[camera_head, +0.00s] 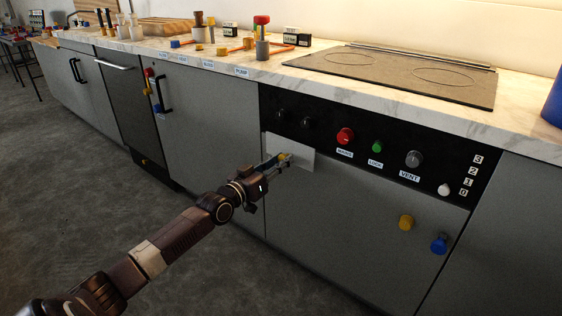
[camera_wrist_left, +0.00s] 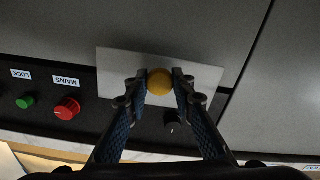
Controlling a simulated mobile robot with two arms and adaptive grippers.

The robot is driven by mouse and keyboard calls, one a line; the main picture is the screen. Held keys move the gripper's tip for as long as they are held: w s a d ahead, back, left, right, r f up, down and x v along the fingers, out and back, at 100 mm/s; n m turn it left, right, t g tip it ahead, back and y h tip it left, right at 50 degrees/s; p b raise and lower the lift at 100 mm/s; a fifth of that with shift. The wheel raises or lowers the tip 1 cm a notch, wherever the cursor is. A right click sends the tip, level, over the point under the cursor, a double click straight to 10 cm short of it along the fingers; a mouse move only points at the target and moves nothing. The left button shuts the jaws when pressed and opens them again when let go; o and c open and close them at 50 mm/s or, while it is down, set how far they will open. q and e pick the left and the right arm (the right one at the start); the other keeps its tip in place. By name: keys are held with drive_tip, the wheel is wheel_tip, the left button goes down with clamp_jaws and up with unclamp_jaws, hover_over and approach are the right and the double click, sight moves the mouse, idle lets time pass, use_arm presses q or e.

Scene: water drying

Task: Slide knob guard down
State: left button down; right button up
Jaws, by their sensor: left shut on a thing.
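The knob guard is a light grey rectangular plate (camera_head: 303,160) on the oven's front, at the lower left of the black control panel (camera_head: 330,126). It also shows in the left wrist view (camera_wrist_left: 112,76), with a round yellow handle (camera_wrist_left: 159,81) on it. My left gripper (camera_head: 285,157) is shut on this handle, with one finger at each side in the left wrist view (camera_wrist_left: 160,84). Two black knobs (camera_head: 280,115) and (camera_head: 306,123) show uncovered above the plate in the head view. My right gripper is not in view.
The panel also has a red MAINS knob (camera_head: 345,136), a green LOCK button (camera_head: 377,147), a grey VENT knob (camera_head: 413,159) and a white knob (camera_head: 444,190). Yellow (camera_head: 406,222) and blue (camera_head: 439,244) knobs sit lower right. The marble counter (camera_head: 235,66) overhangs above.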

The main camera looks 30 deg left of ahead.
use_arm(q)
drive_tip(key=c, duration=1.7)
unclamp_jaws()
drive_tip(key=shift+f, duration=0.35)
drive_tip(key=shift+o, duration=0.4)
drive_tip(key=shift+r, duration=0.1)
drive_tip(key=shift+s, duration=0.1)
drive_tip(key=s, duration=1.2)
drive_tip(key=shift+a, duration=0.45)
